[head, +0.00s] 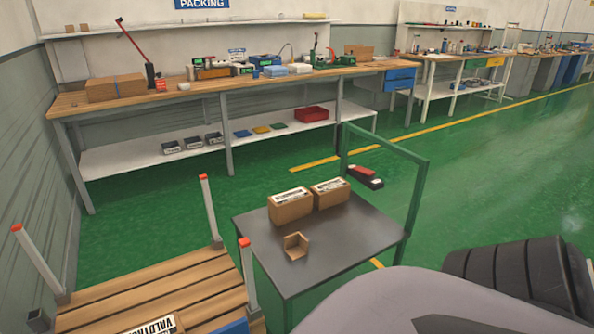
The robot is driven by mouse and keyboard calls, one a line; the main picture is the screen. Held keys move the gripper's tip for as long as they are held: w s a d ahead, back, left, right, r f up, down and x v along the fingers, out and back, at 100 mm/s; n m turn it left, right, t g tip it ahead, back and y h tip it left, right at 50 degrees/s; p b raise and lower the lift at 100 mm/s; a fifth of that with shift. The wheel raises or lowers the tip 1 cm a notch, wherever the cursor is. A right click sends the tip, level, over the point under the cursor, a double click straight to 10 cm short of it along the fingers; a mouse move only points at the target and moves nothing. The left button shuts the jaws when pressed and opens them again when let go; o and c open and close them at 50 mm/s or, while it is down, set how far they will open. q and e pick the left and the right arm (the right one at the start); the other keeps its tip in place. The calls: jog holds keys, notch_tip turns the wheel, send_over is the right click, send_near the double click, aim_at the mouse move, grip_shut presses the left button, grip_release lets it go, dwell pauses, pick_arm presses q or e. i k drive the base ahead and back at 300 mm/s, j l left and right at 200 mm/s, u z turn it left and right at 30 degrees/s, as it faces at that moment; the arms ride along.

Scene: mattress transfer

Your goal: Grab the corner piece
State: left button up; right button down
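The corner piece (296,247) is a small brown, open-sided cardboard-like corner. It sits on the dark grey top of a cart (345,235) with a green frame, near the cart's front left side. Two brown boxes with white labels stand behind it on the same top, a left box (289,206) and a right box (330,193). The corner piece is apart from my arm parts at the bottom right. Neither of my grippers shows in the head view.
A wooden pallet (165,295) with red-tipped white posts is at the lower left, beside the cart. The green cart handle (418,195) rises on its right. A long packing bench (225,84) runs along the back. Green floor (480,180) is clear to the right.

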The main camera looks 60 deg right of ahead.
aim_at(296, 245)
jog(key=i+u, duration=0.15)
jog(key=u, duration=0.35)
jog(key=i+u, duration=0.1)
jog(key=u, duration=7.95)
jog(key=j+u, duration=0.15)
jog(key=u, duration=0.2)
jog(key=i+j+u, duration=0.1)
jog(key=u, duration=0.2)
jog(key=i+u, duration=0.15)
jog(key=u, duration=0.2)
